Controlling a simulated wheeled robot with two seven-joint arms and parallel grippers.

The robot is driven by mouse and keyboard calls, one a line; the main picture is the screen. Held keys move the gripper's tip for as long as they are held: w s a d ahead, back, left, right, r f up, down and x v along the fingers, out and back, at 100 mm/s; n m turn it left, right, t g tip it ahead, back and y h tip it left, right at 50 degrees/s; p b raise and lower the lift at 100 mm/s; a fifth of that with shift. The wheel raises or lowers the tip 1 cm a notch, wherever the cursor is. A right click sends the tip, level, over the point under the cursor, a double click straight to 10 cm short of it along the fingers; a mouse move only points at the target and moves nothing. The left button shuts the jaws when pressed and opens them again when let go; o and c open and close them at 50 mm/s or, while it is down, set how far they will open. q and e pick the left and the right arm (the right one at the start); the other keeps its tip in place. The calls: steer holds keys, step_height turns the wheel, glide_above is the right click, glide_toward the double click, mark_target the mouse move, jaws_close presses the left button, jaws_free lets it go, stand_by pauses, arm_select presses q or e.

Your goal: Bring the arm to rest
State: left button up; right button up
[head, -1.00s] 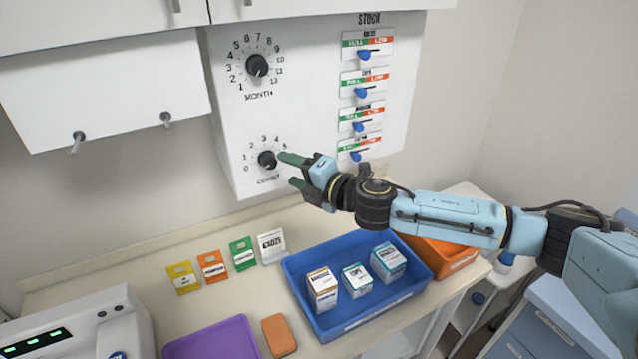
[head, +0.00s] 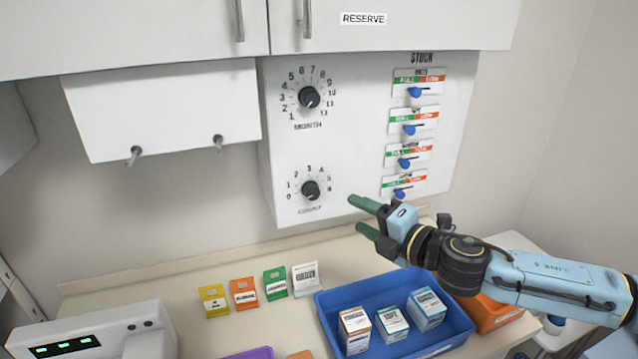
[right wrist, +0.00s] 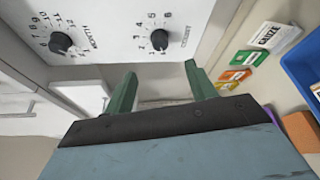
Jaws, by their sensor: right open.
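My right gripper (head: 361,216) is open and empty, its green fingers pointing left in front of the white wall panel (head: 350,150). It is right of the count knob (head: 310,190) and apart from it, above the blue tray (head: 330,312). In the right wrist view, the open green fingers (right wrist: 160,90) have nothing between them, and the count knob (right wrist: 159,39) shows beyond them. The month knob (head: 309,97) is higher on the panel. My left gripper is not in view.
The blue tray holds three small boxes (head: 391,322). Several coloured cards (head: 243,293) stand left of it. A white device (head: 90,335) is at the lower left. An orange bin (head: 495,312) stands right of the tray. Blue sliders (head: 404,163) line the panel's right side.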

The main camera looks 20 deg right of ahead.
steer(key=shift+a, duration=0.1)
steer(key=s+a+f+m+g+h, duration=0.3)
steer(key=s+a+f+m+h, duration=0.2)
steer(key=s+f+m, duration=0.55)
steer(key=s+d+f+m+g+h, duration=0.1)
steer(key=s+d+f+m+g, duration=0.1)
steer(key=s+f+m+g, duration=0.6)
steer(key=s+d+f+m+g+h, duration=0.1)
steer(key=s+f+m, duration=0.3)
steer(key=s, duration=0.8)
step_height(320, 180, down, 34)
steer(key=s+g+b, duration=0.1)
steer(key=s+b, duration=0.1)
steer(key=b, duration=0.6)
steer(key=s+d+f+b, duration=0.1)
steer(key=s+f+b, duration=0.2)
steer(key=s+f, duration=0.4)
steer(key=s+d+f+g+b, duration=0.1)
steer(key=s+f+b, duration=0.3)
steer(key=s+f, duration=0.4)
step_height(320, 180, down, 5)
steer(key=shift+s+d+r+m, duration=0.1)
steer(key=shift+s+d+m, duration=0.1)
steer(key=shift+d+m, duration=0.2)
